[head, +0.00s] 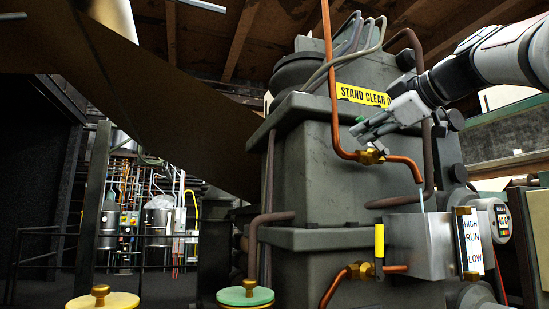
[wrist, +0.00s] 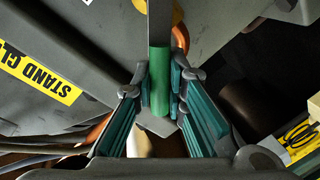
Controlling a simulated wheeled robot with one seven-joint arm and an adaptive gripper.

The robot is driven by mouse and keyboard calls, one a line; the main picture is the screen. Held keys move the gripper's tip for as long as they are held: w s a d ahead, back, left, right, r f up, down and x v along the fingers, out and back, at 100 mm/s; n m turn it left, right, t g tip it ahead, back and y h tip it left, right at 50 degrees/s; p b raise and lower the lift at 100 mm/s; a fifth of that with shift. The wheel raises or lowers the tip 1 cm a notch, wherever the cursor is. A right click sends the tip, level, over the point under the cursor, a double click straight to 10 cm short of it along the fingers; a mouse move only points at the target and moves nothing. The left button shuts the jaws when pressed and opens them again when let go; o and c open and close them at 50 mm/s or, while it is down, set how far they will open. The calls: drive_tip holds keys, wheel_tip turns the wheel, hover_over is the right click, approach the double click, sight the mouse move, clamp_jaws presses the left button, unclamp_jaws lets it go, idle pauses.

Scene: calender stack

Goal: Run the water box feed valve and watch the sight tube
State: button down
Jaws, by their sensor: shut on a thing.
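The feed valve's brass body (head: 372,156) sits on a copper pipe whose end (head: 418,176) bends down over the steel water box (head: 415,245). A thin pale blue streak (head: 421,200) runs from the pipe end into the box. My gripper (head: 366,132) is at the valve. In the wrist view my gripper (wrist: 160,90) is shut on a green handle (wrist: 159,75), one finger on each side.
A lower brass valve (head: 360,270) has an upright yellow handle (head: 379,242). The grey machine housing (head: 320,170) stands close behind, with a yellow STAND CLEAR sign (head: 362,95). Green (head: 245,297) and yellow (head: 102,301) lids are in front.

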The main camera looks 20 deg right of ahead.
idle(0.3)
drive_tip(key=c, duration=1.6)
unclamp_jaws()
drive_tip(key=v, duration=1.2)
idle(4.5)
